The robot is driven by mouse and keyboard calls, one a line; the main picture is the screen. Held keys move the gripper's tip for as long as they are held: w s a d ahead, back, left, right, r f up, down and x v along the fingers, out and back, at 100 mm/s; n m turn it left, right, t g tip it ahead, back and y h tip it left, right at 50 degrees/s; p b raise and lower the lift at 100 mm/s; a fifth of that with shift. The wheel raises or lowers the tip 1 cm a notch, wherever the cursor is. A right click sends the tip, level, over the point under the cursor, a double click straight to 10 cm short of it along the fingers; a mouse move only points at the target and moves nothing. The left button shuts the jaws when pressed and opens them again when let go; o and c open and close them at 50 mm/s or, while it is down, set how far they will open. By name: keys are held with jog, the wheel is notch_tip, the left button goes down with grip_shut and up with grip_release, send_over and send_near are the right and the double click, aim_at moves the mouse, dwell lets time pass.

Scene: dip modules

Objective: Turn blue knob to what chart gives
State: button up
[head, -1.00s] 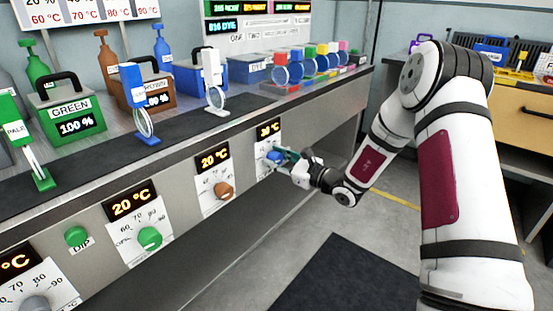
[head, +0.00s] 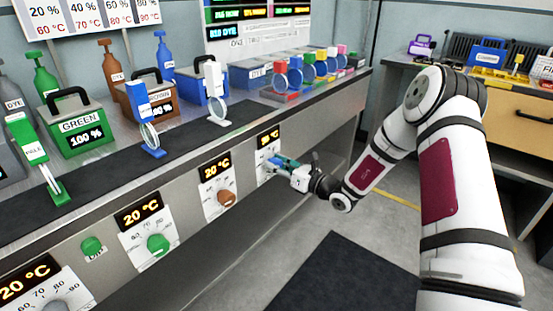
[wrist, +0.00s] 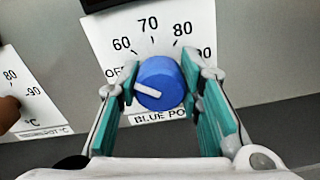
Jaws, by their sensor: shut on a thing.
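The blue knob (wrist: 158,83) sits on a white dial plate (wrist: 110,50) marked OFF, 60, 70, 80 and 90. Its white pointer mark points left and slightly up, toward the OFF side. My gripper (wrist: 160,90) has its teal fingers on either side of the knob, shut on it. In the head view my gripper (head: 282,163) reaches the dial on the counter front and mostly hides the knob. The display (head: 268,137) above it is lit but too small to read surely. The chart (head: 90,18) pairs 20% with 60 °C, 40% with 70, 60% with 80, 80% with 90.
A brown knob (head: 227,197) and a green knob (head: 158,243) sit on the same panel to the left, under displays of 20 °C. Green, brown and blue containers stand on the counter (head: 200,135). A dark mat (head: 340,275) lies on the floor.

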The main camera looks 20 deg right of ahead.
jog(key=shift+m+p, duration=0.8)
jog(key=shift+m, duration=0.3)
jog(key=o, duration=1.2)
jog(key=shift+d, duration=0.1)
jog(key=v, duration=1.2)
